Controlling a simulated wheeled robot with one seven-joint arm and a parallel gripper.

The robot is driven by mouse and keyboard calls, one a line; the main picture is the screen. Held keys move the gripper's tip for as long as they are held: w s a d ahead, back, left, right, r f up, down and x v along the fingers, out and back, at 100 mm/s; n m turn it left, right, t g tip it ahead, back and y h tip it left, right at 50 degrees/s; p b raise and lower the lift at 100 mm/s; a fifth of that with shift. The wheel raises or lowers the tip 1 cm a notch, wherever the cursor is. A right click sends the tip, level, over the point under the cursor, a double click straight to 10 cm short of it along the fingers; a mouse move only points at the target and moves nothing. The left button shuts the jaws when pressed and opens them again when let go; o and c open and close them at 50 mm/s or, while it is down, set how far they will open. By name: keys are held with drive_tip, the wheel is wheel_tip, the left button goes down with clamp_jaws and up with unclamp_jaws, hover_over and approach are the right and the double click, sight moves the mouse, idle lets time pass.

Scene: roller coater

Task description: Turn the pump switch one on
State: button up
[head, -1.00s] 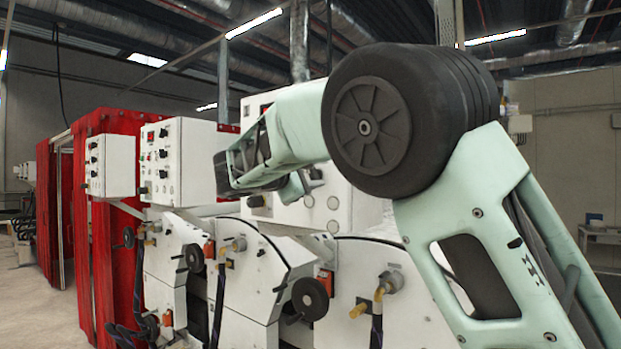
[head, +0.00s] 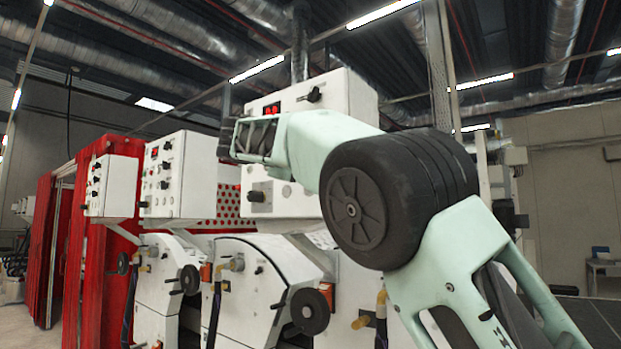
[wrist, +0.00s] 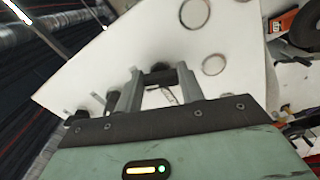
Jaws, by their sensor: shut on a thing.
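In the wrist view, my gripper (wrist: 158,82) reaches the white panel of a control box. Its two grey fingers are shut on a dark knob (wrist: 159,66) between their tips. I cannot read a label there, so I cannot tell if it is pump switch one. In the head view, the nearest white control box (head: 350,92) has a red display (head: 271,109) and a black rotary knob (head: 315,95) near its top. Another black knob (head: 256,196) sits lower on the box.
Two more white control boxes (head: 186,202) (head: 112,172) stand to the left, before red curtains (head: 92,270). White machine housings with black handwheels (head: 310,310) and yellow fittings lie below. In the wrist view, round outlines (wrist: 214,65) mark the panel, and an orange part (wrist: 284,22) is at upper right.

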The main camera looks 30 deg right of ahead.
drive_tip(key=shift+f+m+b, duration=0.2)
drive_tip(key=shift+m+b, duration=0.7)
drive_tip(key=shift+m, duration=0.2)
drive_tip(key=shift+r, duration=0.1)
drive_tip(key=o, duration=1)
drive_tip(key=b+v, duration=0.2)
drive_tip(key=v, duration=1.5)
drive_tip(key=shift+a, duration=0.25)
